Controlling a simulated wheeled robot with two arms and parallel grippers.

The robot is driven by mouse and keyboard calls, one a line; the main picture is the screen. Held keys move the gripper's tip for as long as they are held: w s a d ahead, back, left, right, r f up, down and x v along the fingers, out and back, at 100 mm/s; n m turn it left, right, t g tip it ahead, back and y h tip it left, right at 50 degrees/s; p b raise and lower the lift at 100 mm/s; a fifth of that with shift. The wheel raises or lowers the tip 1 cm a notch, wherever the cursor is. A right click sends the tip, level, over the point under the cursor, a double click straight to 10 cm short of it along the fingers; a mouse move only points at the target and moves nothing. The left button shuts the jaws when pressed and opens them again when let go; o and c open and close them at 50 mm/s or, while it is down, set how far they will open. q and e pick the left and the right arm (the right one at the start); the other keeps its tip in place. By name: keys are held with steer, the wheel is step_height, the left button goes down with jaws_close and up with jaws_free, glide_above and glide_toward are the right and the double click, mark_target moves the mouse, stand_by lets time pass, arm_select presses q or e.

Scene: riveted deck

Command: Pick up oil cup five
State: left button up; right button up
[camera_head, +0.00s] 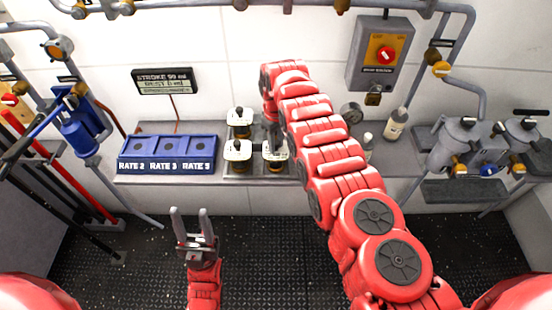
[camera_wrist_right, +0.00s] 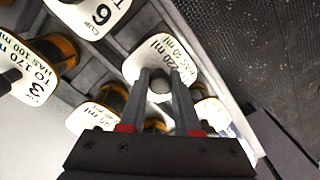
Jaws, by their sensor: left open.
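Several oil cups with white label tops and amber bodies stand in a grey rack on the ledge. In the head view they include a back left cup (camera_head: 240,116), a front left cup (camera_head: 238,151) and a front right cup (camera_head: 270,154). My right gripper (camera_wrist_right: 159,75) points down at the front right cup, its fingers on both sides of a round knob. Neighbouring labels show 6 (camera_wrist_right: 98,14) and 3 (camera_wrist_right: 30,78). My left gripper (camera_head: 191,214) is open and empty above the floor.
A blue tray (camera_head: 167,165) marked RATE 2, RATE 3 and RATE 5 sits left of the rack. A bottle (camera_head: 396,124) and grey pots (camera_head: 458,140) stand on the right. A sign (camera_head: 165,81) and a switch box (camera_head: 381,55) are on the wall. Dark floor is clear in front.

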jaws_close()
stand_by(0.9)
